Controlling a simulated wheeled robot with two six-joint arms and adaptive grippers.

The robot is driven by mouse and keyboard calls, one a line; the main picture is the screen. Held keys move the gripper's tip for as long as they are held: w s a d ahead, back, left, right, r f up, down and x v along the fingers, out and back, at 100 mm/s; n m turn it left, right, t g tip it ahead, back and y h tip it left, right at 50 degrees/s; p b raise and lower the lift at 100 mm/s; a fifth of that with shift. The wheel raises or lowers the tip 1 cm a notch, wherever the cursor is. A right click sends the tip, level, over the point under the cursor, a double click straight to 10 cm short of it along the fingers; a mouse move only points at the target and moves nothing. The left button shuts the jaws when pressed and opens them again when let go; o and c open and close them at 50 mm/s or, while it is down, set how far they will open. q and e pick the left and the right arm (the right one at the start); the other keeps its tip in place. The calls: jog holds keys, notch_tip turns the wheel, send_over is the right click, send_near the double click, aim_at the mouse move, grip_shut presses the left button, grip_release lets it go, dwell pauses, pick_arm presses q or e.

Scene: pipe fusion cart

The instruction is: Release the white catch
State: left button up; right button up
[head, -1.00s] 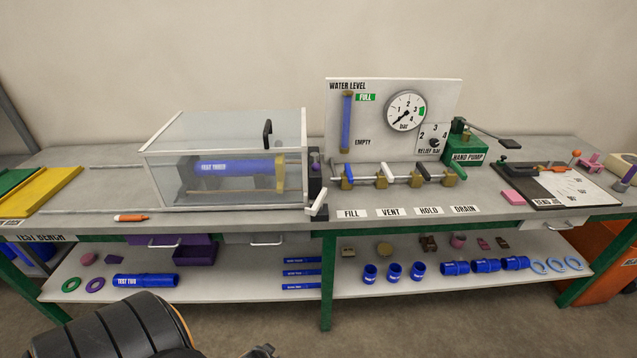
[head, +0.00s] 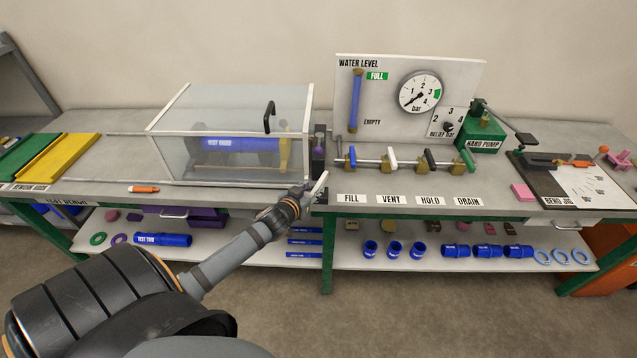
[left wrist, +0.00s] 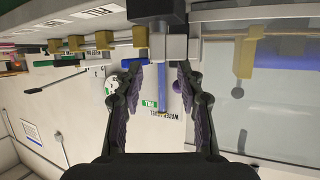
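The white catch (head: 319,187) stands slanted at the front right corner of the clear test box (head: 230,135), by a dark upright block (head: 318,150). A blue pipe (head: 235,144) lies inside the closed box. My left gripper (head: 303,194) is at the catch, just to its left in the head view. In the left wrist view my left gripper (left wrist: 159,67) has its two fingers apart, with a pale block (left wrist: 169,47), seemingly the catch, just beyond and between the tips. Contact cannot be told. My right gripper is not in view.
A row of valves (head: 405,160) with FILL, VENT, HOLD and DRAIN labels lies right of the catch. The gauge panel (head: 400,98) stands behind them. An orange marker (head: 144,189) lies on the bench front (head: 250,192). The lower shelf holds pipes and fittings.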

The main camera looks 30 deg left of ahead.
aim_at(318, 184)
pick_arm(q)
jog(key=x, duration=0.6)
jog(key=shift+w+d, duration=0.1)
jog(key=shift+w, duration=0.05)
